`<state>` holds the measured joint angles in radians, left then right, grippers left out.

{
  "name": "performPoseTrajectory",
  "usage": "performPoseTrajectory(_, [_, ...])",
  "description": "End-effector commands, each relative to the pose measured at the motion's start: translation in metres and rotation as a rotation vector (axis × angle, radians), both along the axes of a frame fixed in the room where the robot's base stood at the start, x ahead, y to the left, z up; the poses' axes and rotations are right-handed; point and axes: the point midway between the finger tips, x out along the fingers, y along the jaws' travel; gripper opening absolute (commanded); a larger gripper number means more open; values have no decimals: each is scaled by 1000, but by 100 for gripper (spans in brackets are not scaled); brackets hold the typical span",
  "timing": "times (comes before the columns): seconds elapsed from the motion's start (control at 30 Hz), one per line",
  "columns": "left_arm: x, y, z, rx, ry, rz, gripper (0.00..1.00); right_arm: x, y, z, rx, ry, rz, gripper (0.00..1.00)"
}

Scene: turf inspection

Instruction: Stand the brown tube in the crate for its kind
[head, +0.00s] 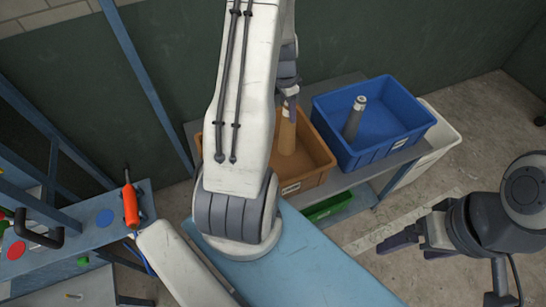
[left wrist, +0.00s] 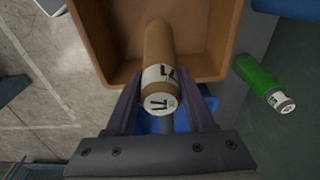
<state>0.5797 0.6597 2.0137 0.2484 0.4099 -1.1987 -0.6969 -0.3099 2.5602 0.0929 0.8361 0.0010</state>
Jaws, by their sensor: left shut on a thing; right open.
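The brown tube (head: 287,132) is held roughly upright, with its lower part inside the orange-brown crate (head: 318,150). I cannot tell whether its foot touches the crate floor. My left gripper (head: 290,98) is shut on its upper part. In the left wrist view the tube (left wrist: 158,45) shows a white label band and a marked white cap between the fingers (left wrist: 160,100), with the crate (left wrist: 215,73) around its lower end. My right gripper (head: 400,240) is open and empty at the right, away from the crates. My left arm hides part of the crate's left side.
A blue crate (head: 395,143) beside it holds a grey tube (head: 354,118). A green crate (head: 328,205) sits lower down. A green tube (left wrist: 260,80) is outside the orange-brown crate. A white bin (head: 440,138) stands at the right. An orange-handled tool (head: 131,205) is on the left bench.

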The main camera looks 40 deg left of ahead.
Motion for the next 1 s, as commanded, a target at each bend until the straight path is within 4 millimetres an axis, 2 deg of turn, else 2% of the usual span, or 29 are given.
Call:
performPoseTrajectory(0.2, [-1,0,-37,-1,5,2,0,0,0,12,0,0,2,88])
performPoseTrajectory(0.37, [-1,0,-52,-1,3,0,0,0,0,14,0,0,3,88])
performPoseTrajectory(0.6, [0,-1,-85,0,2,-1,0,0,0,17,0,0,3,88])
performPoseTrajectory(1.0, [0,-1,-92,1,1,-2,0,0,0,13,0,0,3,88])
